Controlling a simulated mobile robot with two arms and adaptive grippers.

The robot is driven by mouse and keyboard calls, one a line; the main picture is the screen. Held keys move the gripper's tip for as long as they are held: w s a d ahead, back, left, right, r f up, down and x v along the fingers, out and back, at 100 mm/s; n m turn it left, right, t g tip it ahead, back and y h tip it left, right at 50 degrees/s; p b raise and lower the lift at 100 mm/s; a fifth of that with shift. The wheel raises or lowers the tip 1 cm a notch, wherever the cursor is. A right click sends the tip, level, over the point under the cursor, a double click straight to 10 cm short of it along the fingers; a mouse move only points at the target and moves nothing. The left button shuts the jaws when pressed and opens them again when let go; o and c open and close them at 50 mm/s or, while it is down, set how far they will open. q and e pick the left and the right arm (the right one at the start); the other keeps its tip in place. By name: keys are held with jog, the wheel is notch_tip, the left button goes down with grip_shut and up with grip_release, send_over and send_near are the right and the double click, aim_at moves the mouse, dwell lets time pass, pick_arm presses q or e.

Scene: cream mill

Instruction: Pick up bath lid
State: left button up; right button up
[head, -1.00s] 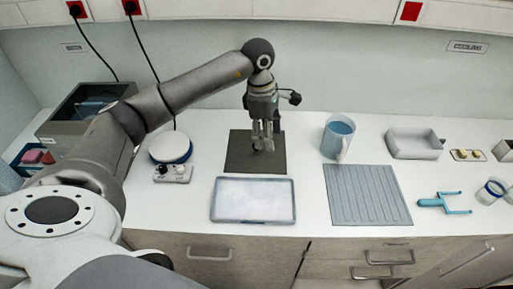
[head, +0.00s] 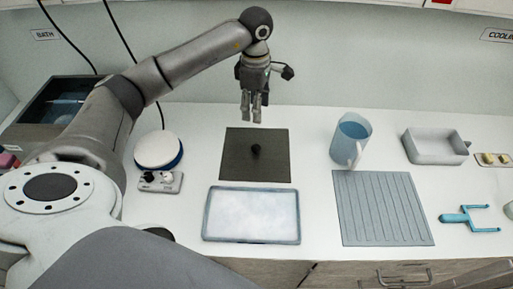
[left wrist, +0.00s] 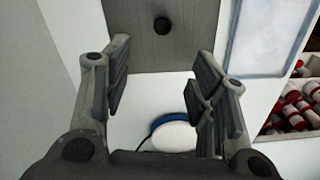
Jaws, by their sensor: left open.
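The bath lid (head: 238,150), a dark grey square plate with a black knob (head: 256,151) in its middle, lies flat on the white counter. It also shows at the top of the left wrist view (left wrist: 190,48), with its knob near the top edge. My left gripper (head: 251,117) points down above the counter, by the lid's back edge in the head view. Its fingers are apart, with nothing between them (left wrist: 163,82). My right gripper is out of view.
A white-topped tray (head: 250,215) lies in front of the lid. A blue jug (head: 350,140) and ribbed mat (head: 384,208) are to the right. A round white device (head: 158,149) and a small control box (head: 160,182) are to the left. The dark bath (head: 60,100) is at the far left.

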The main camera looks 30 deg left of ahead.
pick_arm(q)
notch_tip(320, 180, down, 5)
jog(key=b, duration=0.5)
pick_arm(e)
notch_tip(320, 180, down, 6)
pick_arm(q)
jog(key=p, duration=0.1)
send_over(255, 147)
jog(key=f, duration=0.5)
jog(key=shift+w+f, duration=0.2)
jog(key=shift+w, duration=0.05)
jog(key=shift+a+f, duration=0.1)
jog(key=shift+f, duration=0.3)
jog(key=shift+f+p, duration=0.45)
jog(key=shift+p, duration=0.05)
jog(key=f, duration=0.1)
jog(key=f+p, duration=0.2)
jog(key=f, duration=0.1)
jog(key=shift+s, duration=0.25)
jog(key=shift+f, duration=0.25)
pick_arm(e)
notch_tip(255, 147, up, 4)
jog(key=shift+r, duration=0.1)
